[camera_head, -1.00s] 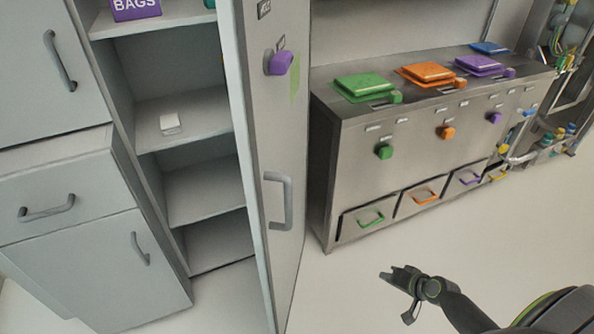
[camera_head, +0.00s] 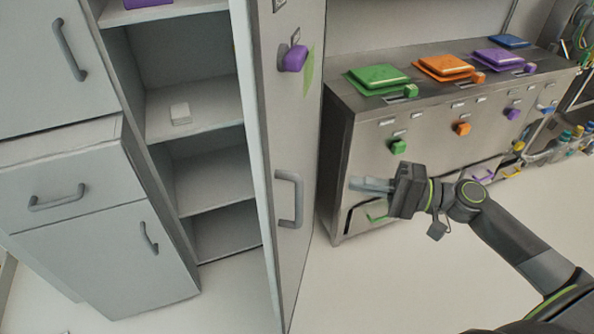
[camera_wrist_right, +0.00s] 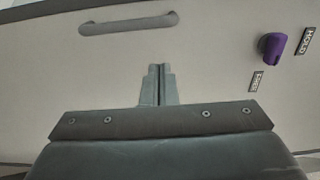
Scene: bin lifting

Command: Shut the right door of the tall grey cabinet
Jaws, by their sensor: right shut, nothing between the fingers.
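The tall grey cabinet (camera_head: 199,153) has open shelves in the head view. Its right door (camera_head: 307,119) stands swung open, its outer face with a grey bar handle (camera_head: 290,199) and a purple knob (camera_head: 294,58) turned to the right. My right gripper (camera_head: 354,184) is shut and empty, to the right of the door and pointing left at it, with a gap to the door in the head view. In the right wrist view the shut fingertips (camera_wrist_right: 159,72) face the door's outer face, with the handle (camera_wrist_right: 128,24) and the purple knob (camera_wrist_right: 272,46) beyond them. My left gripper is not in view.
A metal bin unit (camera_head: 345,150) with green, orange, purple and blue lids stands behind my right arm. Grey drawers and doors (camera_head: 62,185) with handles are at the left. A small white item (camera_head: 181,114) lies on a shelf. The floor (camera_head: 400,290) in front is clear.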

